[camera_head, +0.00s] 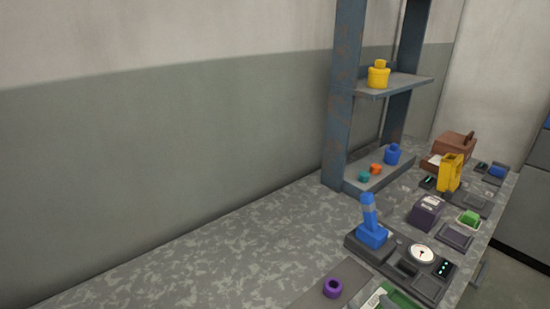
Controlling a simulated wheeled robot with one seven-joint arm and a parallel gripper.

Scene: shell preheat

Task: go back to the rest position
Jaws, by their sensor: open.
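My gripper and arm do not show in the head view. The grey speckled worktop (200,256) runs from the lower left to the back right. A blue upright piece (371,232) stands on a dark panel with a round white dial (421,254). A purple ring (332,288) sits on a flat grey plate at the front edge of the picture.
A blue-grey shelf post (345,80) rises from the worktop. Its upper shelf holds a yellow jar-like piece (378,75); its lower shelf holds a blue piece (392,154) and small teal and orange pieces. A yellow holder (449,173) and brown box (453,147) stand behind. The left worktop is clear.

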